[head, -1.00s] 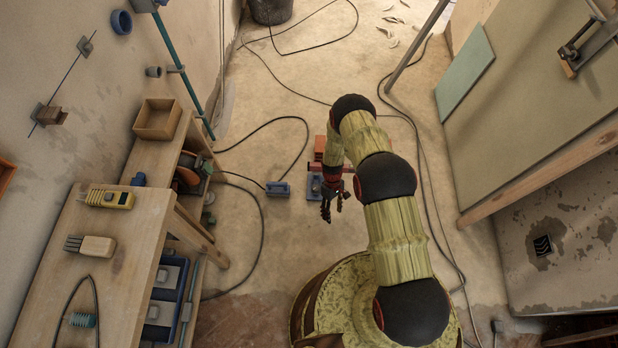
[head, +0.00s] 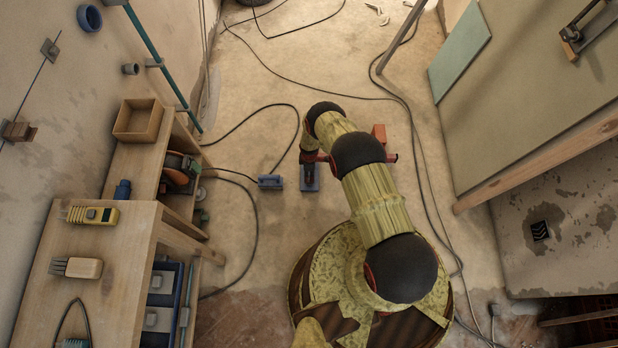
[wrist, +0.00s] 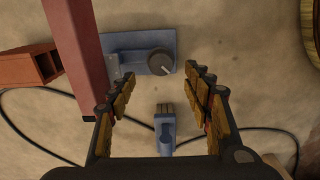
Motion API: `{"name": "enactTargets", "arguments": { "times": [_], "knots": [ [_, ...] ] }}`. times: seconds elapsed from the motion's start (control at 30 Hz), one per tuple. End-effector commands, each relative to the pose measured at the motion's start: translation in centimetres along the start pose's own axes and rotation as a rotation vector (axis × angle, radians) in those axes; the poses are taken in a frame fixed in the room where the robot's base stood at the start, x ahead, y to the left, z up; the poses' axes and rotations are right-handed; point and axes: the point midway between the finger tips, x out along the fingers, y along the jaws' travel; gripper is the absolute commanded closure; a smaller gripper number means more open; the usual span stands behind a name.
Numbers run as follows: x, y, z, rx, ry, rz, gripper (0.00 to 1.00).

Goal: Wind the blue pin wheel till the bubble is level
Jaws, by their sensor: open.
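In the wrist view a blue base plate (wrist: 118,42) carries a round dark grey wheel (wrist: 160,62) with a pale mark on top. In the head view a blue block (head: 309,178) lies on the floor below my arm's end. My gripper (wrist: 158,76) is open and empty, its fingers spread on both sides below the wheel, apart from it. A red beam (wrist: 85,60) passes left of the wheel. A smaller blue piece (wrist: 165,130) with a grey top lies between the fingers, lower in the picture. No bubble can be made out.
An orange-red block (wrist: 28,68) stands beside the beam; it also shows in the head view (head: 379,132). Dark cables cross the floor, one near a blue piece (head: 270,182). A workbench (head: 95,255) with tools stands left, a leaning board (head: 540,90) right. Floor between is mostly clear.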

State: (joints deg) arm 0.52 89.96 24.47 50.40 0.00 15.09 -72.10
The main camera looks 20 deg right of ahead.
Motion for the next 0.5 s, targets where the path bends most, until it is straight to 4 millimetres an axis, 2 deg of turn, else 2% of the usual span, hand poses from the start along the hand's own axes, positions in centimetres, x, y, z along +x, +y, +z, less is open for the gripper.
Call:
{"name": "enactTargets", "arguments": {
  "times": [0.03,0.2,0.33,0.5],
  "knots": [
    [1.2,-0.1,0.1,0.001,-0.001,-0.002,0.50],
    [4.0,-0.2,0.1,0.002,-0.001,-0.002,0.50],
    [5.5,-0.1,0.0,0.002,0.000,-0.001,0.50],
    [6.4,-0.1,0.0,0.003,0.000,-0.001,0.50]
  ]
}}
